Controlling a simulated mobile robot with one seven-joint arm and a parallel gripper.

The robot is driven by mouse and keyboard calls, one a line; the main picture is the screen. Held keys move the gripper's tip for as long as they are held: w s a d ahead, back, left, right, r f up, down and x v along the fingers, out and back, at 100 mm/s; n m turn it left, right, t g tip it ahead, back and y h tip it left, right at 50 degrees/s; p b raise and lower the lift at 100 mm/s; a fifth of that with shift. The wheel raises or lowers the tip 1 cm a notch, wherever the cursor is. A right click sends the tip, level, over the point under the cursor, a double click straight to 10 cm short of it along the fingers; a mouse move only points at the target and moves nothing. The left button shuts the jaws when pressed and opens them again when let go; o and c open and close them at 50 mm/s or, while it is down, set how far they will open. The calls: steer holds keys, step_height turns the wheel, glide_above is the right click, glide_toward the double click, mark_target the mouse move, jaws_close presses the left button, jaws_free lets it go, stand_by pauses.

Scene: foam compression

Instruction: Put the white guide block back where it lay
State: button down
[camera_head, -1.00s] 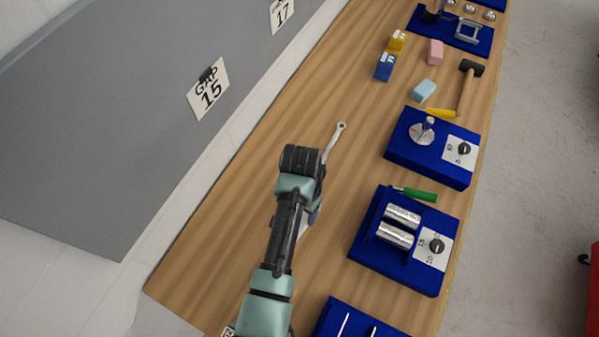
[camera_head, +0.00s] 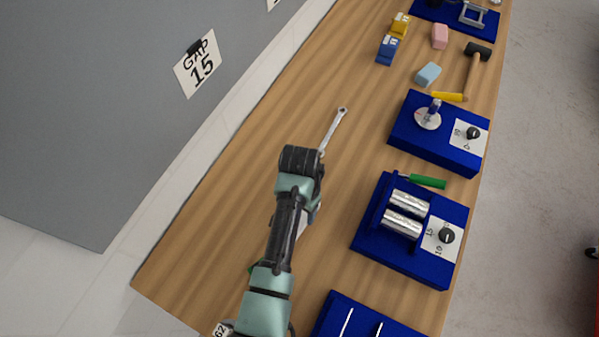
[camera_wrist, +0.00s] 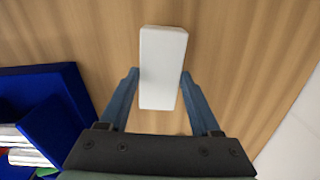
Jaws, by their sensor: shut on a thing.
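The white guide block (camera_wrist: 163,50) is a plain white oblong, between the two blue fingers of my gripper (camera_wrist: 160,78) in the wrist view. My gripper is shut on it. The block's far end sticks out past the fingertips, over the wooden bench top (camera_wrist: 225,50). I cannot tell whether the block touches the wood. In the head view my arm hides most of the gripper and block, over the middle of the bench.
A wrench (camera_head: 333,132) lies just beyond my arm. To the right stand a blue roller fixture (camera_head: 375,250) with two metal cylinders and a blue dial fixture (camera_head: 400,135). A green-handled tool (camera_head: 428,181) lies between them. Bare wood (camera_head: 215,235) lies left of my arm.

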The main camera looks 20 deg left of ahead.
steer(key=shift+f, duration=0.45)
steer(key=shift+f, duration=0.3)
stand_by(0.4)
jaws_free()
step_height(320, 180, up, 13)
steer(key=shift+r+b, duration=0.1)
steer(key=shift+b, duration=0.3)
stand_by(0.7)
